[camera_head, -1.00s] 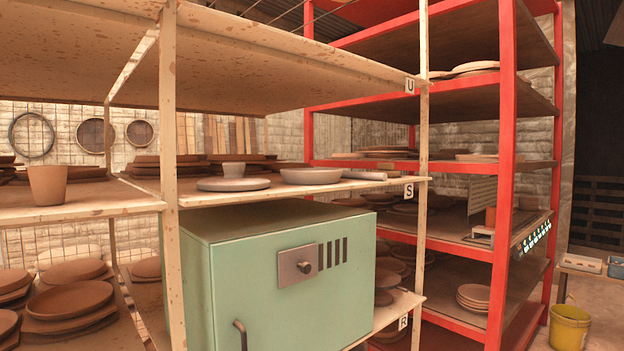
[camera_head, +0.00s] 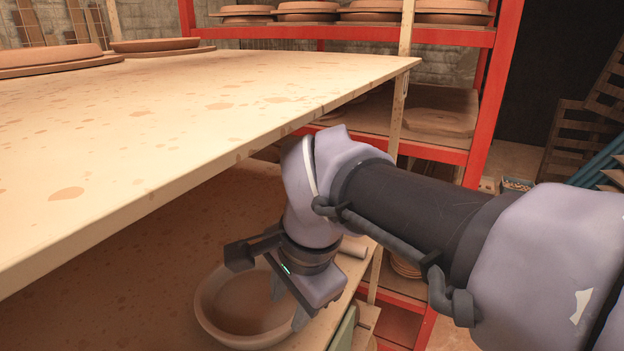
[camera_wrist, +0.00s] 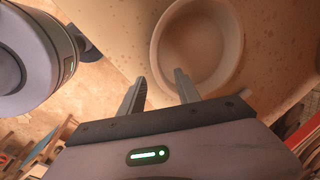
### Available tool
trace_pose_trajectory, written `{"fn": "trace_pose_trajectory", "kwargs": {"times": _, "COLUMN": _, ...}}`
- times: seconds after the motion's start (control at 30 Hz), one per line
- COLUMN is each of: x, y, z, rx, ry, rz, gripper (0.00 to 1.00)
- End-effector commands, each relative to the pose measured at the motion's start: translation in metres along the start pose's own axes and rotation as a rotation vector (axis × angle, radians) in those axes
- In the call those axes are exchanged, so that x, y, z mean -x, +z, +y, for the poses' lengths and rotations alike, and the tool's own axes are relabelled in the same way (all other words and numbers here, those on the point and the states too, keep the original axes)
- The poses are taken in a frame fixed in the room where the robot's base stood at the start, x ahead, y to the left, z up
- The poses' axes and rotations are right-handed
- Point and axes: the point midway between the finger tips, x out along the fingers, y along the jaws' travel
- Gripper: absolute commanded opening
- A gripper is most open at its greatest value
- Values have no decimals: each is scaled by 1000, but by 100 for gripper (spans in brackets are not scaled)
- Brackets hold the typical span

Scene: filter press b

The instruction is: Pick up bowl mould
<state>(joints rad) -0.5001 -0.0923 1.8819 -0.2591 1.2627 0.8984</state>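The bowl mould, a pale round bowl (camera_head: 238,305), sits on a lower shelf board under the upper shelf in the head view. It also shows in the wrist view (camera_wrist: 196,45), upright and empty. My gripper (camera_head: 288,312) points down at the bowl's right side. In the wrist view my gripper (camera_wrist: 160,76) is open, its two fingers apart. The right finger overlaps the bowl's rim and the left finger lies outside it, so the rim appears between them. I cannot tell whether either finger touches the bowl.
The upper shelf (camera_head: 150,130) hangs over the bowl, its edge close to my arm. A pale roll (camera_head: 352,247) lies behind my wrist. A wooden post (camera_head: 402,110) and the red rack (camera_head: 480,130) stand beyond. The shelf edge is near the bowl's right side.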

Motion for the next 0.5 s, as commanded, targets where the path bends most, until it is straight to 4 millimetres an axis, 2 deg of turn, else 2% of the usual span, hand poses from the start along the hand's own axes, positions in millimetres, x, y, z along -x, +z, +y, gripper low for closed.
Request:
{"fn": "trace_pose_trajectory", "kwargs": {"times": 0.07, "x": 0, "y": 1, "z": -3, "rx": -4, "ry": 3, "rz": -2, "gripper": 39}}
{"fn": "trace_pose_trajectory", "kwargs": {"times": 0.4, "x": -62, "y": -1, "z": -3, "rx": -3, "ry": 6, "rz": -2, "gripper": 39}}
{"fn": "trace_pose_trajectory", "kwargs": {"times": 0.5, "x": -73, "y": -1, "z": -3, "rx": -5, "ry": 3, "rz": -2, "gripper": 39}}
